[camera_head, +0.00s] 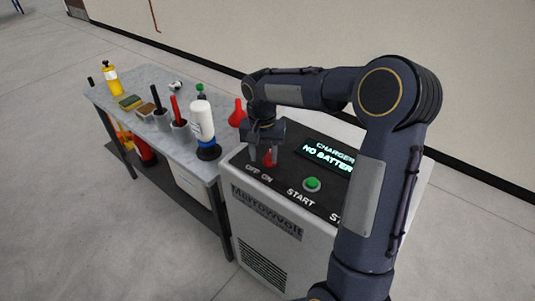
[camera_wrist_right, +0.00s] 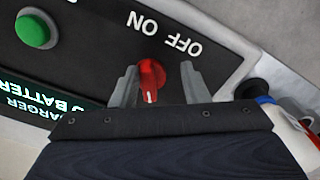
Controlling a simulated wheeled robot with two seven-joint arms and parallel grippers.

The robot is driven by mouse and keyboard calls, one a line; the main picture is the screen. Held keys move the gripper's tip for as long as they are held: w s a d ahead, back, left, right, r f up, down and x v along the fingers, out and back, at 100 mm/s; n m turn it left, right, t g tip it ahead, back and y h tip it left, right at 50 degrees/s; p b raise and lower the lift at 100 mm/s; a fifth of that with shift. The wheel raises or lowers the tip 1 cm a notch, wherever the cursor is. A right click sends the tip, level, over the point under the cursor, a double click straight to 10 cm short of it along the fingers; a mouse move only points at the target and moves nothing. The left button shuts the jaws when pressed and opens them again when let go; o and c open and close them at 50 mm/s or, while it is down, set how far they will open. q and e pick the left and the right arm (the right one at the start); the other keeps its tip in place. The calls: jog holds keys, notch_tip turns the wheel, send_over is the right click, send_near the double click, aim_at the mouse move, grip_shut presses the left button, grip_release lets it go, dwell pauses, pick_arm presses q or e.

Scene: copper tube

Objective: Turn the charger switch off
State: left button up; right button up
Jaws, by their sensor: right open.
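The charger (camera_head: 265,235) is a pale cabinet with a black top panel. Its red rotary switch (camera_head: 269,158) is by the "OFF ON" lettering, and it also shows in the right wrist view (camera_wrist_right: 151,80). A white mark shows on the knob's lower end there; I cannot tell which setting it is at. My right gripper (camera_head: 263,152) reaches down over the switch. In the right wrist view its open fingers (camera_wrist_right: 158,68) stand either side of the knob, with a gap visible on the right; the left finger is very close to it. My left gripper is not in view.
A green START button (camera_head: 312,184) and a lit display (camera_head: 327,156) reading "CHARGER NO BATTER" are right of the switch. A grey table (camera_head: 185,143) with a white bottle (camera_head: 202,120), a red funnel (camera_head: 238,113) and other items adjoins the charger's left side.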

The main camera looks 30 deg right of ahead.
jog(key=shift+w+a+f, duration=0.1)
jog(key=shift+a+f, duration=0.1)
jog(key=shift+f, duration=0.05)
jog(key=shift+s, duration=0.2)
jog(key=shift+c, duration=0.4)
jog(key=shift+s+d+r, duration=0.1)
jog(key=shift+s+r, duration=0.05)
jog(key=shift+c, duration=1.1)
jog(key=shift+s+d+r, duration=0.1)
jog(key=shift+d, duration=0.2)
jog(key=shift+c, duration=1.3)
jog(key=shift+d, duration=0.3)
jog(key=shift+c, duration=1.1)
jog(key=shift+w+d+r, duration=0.15)
jog(key=shift+w+d, duration=0.15)
jog(key=shift+d, duration=0.1)
grip_shut()
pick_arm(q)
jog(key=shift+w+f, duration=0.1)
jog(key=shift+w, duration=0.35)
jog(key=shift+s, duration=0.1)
pick_arm(e)
jog(key=shift+s, duration=0.1)
